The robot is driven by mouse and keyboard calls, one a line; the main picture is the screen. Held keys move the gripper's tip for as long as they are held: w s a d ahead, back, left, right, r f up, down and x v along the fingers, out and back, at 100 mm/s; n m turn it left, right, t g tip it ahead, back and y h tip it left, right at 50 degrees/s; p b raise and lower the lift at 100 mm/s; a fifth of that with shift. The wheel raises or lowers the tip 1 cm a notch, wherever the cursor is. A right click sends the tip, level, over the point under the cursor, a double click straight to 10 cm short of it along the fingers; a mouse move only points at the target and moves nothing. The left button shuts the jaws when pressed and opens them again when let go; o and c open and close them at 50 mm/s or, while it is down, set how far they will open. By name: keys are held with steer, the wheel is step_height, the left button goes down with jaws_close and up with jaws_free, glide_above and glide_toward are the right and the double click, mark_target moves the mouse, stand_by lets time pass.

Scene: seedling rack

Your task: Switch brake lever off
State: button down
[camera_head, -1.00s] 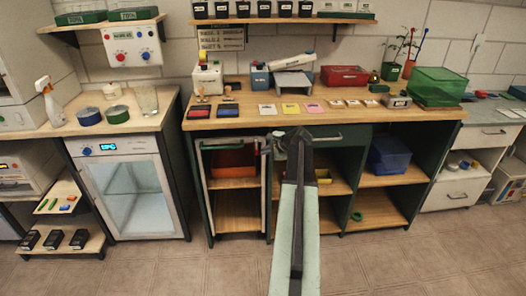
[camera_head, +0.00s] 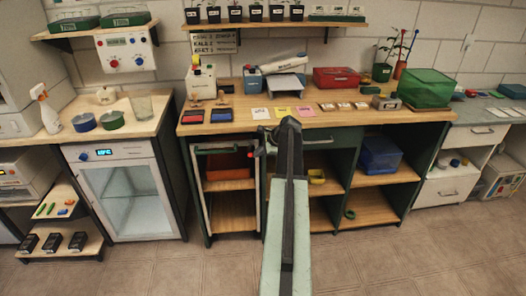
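A small lever-like part with a red tip (camera_head: 250,154) shows at the upper right of a pale-framed pull-out unit (camera_head: 206,190) under the workbench. It may be the brake lever, but it is too small to tell its setting. My gripper (camera_head: 289,124) is at the far end of my pale green arm, in front of the bench's front edge. It is right of and above the red tip in the picture, and no contact shows. Its fingers cannot be made out, and my arm hides part of the bench front behind it.
The wooden workbench (camera_head: 370,120) holds stamps, coloured cards, a red box (camera_head: 339,77) and a green bin (camera_head: 426,87). A glass-door cabinet (camera_head: 130,195) stands at the left. A blue bin (camera_head: 380,155) sits on the right shelf. The floor in front is clear.

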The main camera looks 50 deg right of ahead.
step_height(320, 180, up, 4)
steer(key=p, duration=0.3)
steer(key=shift+w+f, duration=0.15)
steer(key=shift+f, duration=0.05)
stand_by(0.6)
steer(key=s+d+r+p, duration=0.5)
steer(key=p, duration=0.1)
steer(key=shift+s+d+r, duration=0.2)
steer(key=shift+s+r, duration=0.05)
steer(key=shift+r, duration=0.15)
stand_by(0.4)
